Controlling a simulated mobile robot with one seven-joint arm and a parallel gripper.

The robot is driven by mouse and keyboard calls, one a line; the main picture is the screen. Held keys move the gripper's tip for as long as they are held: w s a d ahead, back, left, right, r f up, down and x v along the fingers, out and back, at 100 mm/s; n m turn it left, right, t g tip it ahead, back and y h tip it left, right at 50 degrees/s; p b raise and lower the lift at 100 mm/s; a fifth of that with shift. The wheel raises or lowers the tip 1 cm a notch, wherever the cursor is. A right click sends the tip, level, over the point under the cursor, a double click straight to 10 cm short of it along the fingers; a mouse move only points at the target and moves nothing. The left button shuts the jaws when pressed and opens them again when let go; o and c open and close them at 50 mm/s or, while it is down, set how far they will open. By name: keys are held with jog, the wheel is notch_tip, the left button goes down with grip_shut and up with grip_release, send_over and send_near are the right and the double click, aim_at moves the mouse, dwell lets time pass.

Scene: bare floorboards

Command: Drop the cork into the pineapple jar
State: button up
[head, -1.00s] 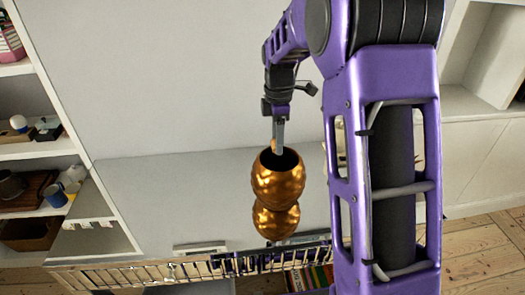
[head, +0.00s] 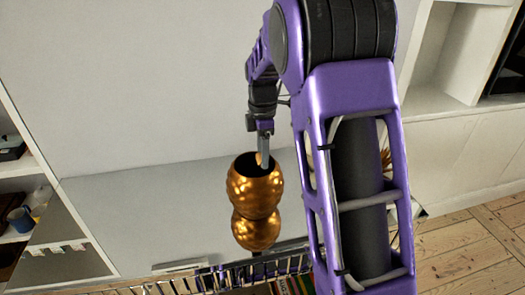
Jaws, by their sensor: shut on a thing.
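The golden, bumpy pineapple jar (head: 256,192) stands upright on a pale surface in the middle of the head view, with its dark round opening facing up. My gripper (head: 261,160) points down at the jar's mouth, its fingertips at or just inside the opening. A small tan bit of the cork (head: 258,158) shows beside the fingers, and the gripper is shut on it. Most of the cork is hidden by the fingers, and I cannot tell how deep it sits in the opening.
Shelves with a blue mug (head: 20,219) stand at the left. A pale cabinet (head: 470,165) stands at the right above floorboards (head: 465,250). The pale surface left of the jar is clear.

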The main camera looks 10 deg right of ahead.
jog(key=o, duration=1.4)
jog(key=shift+c, duration=0.2)
notch_tip(320, 180, up, 17)
jog(key=p, duration=0.2)
jog(key=shift+r, duration=0.2)
